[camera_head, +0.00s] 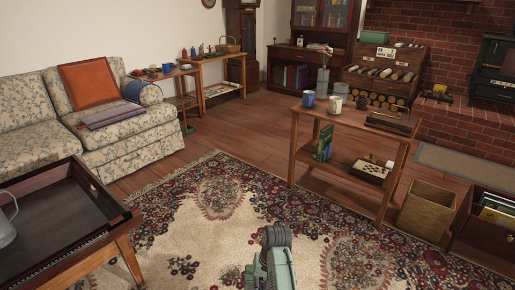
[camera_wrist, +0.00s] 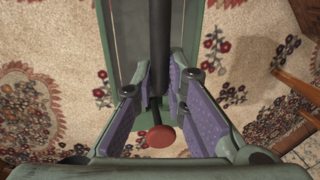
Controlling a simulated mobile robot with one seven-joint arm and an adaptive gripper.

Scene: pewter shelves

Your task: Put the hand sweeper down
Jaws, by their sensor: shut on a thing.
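In the wrist view my gripper (camera_wrist: 160,78) has its purple-padded fingers on either side of the hand sweeper's dark round handle (camera_wrist: 158,45). The handle has a red end (camera_wrist: 160,137) pointing toward the camera. The gripper is shut on it, and the far end of the sweeper runs out of the picture at the top. The patterned rug (camera_wrist: 55,50) lies below. In the head view only a green part of my arm shows at the bottom edge; the gripper and the sweeper cannot be made out there.
A two-tier wooden table (camera_head: 343,120) holds mugs and a dark tray-like item (camera_head: 391,122), with some bare top. A box (camera_head: 427,209) and a crate stand right of it. A tray table (camera_head: 60,222) is at left, a floral sofa (camera_head: 125,133) behind. Open rug lies between.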

